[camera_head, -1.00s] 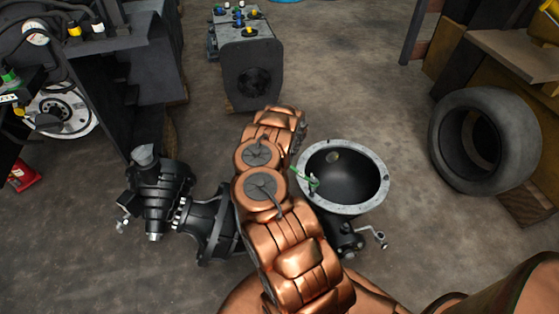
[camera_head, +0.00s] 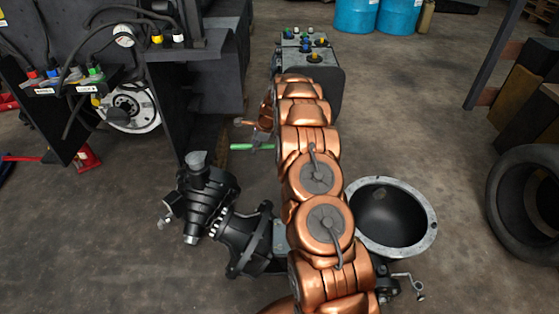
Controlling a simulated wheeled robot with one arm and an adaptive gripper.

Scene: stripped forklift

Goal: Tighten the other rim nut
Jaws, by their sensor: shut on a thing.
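My copper-coloured arm reaches away from me, and my gripper (camera_head: 254,138) is at its far end, partly hidden behind the arm links. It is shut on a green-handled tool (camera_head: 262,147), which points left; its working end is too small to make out. The white wheel rim (camera_head: 133,110) sits low on the dark forklift at the left, with a dark hub and small nuts that I cannot tell apart. The gripper and tool are to the right of the rim, clearly apart from it.
A black axle gear unit (camera_head: 205,205) lies on the floor in front, beside a round open housing (camera_head: 392,218). The forklift body (camera_head: 205,75) stands behind. A battery-like block (camera_head: 318,75) is at the back, a loose tyre (camera_head: 530,200) at the right. Floor between rim and gear unit is clear.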

